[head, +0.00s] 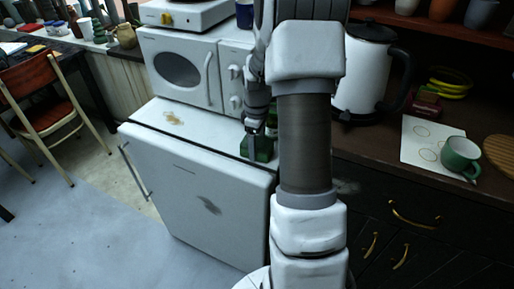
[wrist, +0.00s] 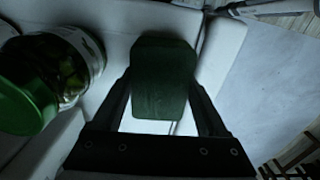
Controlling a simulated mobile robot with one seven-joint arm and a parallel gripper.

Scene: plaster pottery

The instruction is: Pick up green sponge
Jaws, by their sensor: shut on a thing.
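The green sponge (head: 257,149) is a dark green block at the front right of the white fridge top in the head view. In the wrist view the sponge (wrist: 163,80) lies between the two fingers of my gripper (wrist: 165,105). My gripper (head: 256,135) is shut on it, from above in the head view. My own arm hides part of the area to the right of the sponge. I cannot tell whether the sponge still touches the surface below.
A jar (wrist: 70,65) with a green lid stands close to the left of the sponge in the wrist view. A white microwave (head: 183,70) stands behind on the fridge (head: 195,190). A white kettle (head: 362,75) and green mug (head: 460,157) are on the counter at right.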

